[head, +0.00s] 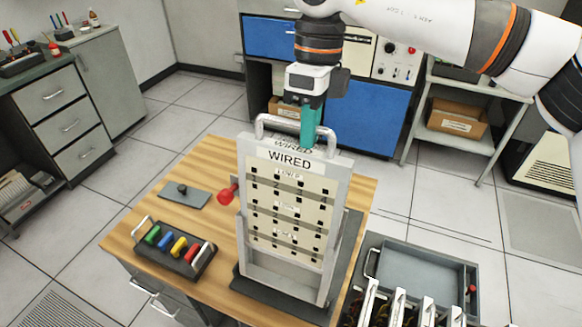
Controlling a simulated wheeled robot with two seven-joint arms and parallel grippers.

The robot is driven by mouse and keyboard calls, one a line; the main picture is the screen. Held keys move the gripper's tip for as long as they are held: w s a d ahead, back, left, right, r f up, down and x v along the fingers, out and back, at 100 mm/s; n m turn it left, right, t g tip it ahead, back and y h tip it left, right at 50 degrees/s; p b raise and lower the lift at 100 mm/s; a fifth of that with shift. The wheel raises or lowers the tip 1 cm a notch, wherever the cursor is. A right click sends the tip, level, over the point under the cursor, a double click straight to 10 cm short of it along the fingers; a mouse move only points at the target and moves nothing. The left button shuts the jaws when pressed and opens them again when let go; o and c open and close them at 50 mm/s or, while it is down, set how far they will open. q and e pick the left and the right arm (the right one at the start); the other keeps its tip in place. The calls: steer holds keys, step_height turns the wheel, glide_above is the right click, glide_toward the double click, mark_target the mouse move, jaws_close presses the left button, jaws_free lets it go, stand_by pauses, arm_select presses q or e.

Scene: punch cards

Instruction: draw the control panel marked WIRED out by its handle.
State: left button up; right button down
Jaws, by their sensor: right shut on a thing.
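The control panel marked WIRED (289,160) stands upright in a grey frame (335,215) on the wooden table. Its cream face has rows of dark holes. A metal handle (262,125) arches over its top. My right gripper (308,135) comes down from above and is shut on the handle, right of its middle. The fingertips partly hide the handle's bar. A second WIRED label shows on the top edge, just behind the front one. My left gripper is not in view.
A red knob (227,194) sticks out left of the frame. A dark tray (174,248) with coloured plugs and a grey plate (184,195) lie on the table (205,160). At the lower right stands a grey tray (425,272) beside several white-edged panels (398,308).

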step_height(320, 180, up, 14)
steer(key=w+p, duration=0.2)
steer(key=p, duration=0.8)
steer(key=shift+d+f, duration=0.15)
steer(key=shift+d, duration=0.2)
steer(key=shift+s, duration=0.1)
